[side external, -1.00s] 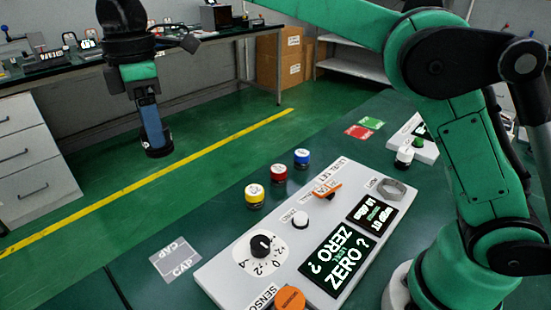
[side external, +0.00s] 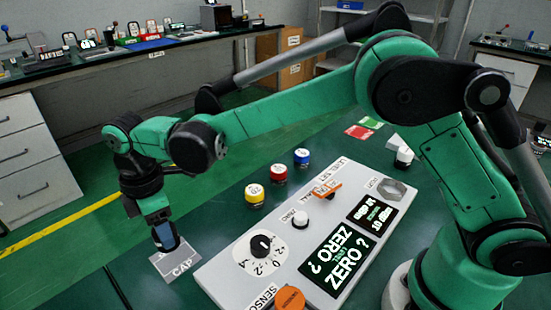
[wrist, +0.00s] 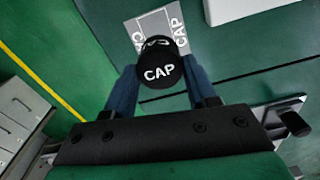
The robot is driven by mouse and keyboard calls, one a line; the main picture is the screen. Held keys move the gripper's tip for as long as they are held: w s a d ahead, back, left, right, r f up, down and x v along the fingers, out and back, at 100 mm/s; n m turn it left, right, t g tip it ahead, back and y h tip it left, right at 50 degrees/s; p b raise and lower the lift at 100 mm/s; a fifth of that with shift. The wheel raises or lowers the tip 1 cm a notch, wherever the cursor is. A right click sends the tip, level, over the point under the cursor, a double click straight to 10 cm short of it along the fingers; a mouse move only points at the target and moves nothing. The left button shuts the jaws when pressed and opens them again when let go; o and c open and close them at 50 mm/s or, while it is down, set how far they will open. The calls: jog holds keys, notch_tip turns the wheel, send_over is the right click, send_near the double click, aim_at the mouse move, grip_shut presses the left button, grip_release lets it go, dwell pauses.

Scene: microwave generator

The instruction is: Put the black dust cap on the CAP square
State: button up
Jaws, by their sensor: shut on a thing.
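The black dust cap (wrist: 158,72), marked CAP on top, is between the two blue fingers of my gripper (wrist: 160,85) in the wrist view. My gripper (side external: 164,240) is shut on it and points down. In the side view the cap sits at the fingertips, at the back part of the grey CAP square (side external: 178,268). The square also shows beyond the cap in the wrist view (wrist: 165,22). I cannot tell whether the cap touches the square or is slightly above it.
The white control panel (side external: 215,281) with a black knob (side external: 262,245) lies just right of the square. Yellow (side external: 254,195), red (side external: 279,173) and blue (side external: 301,157) buttons stand behind the panel.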

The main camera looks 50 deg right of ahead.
jog(key=shift+f, duration=2.05)
jog(key=shift+f, duration=0.1)
jog(key=o, duration=1.2)
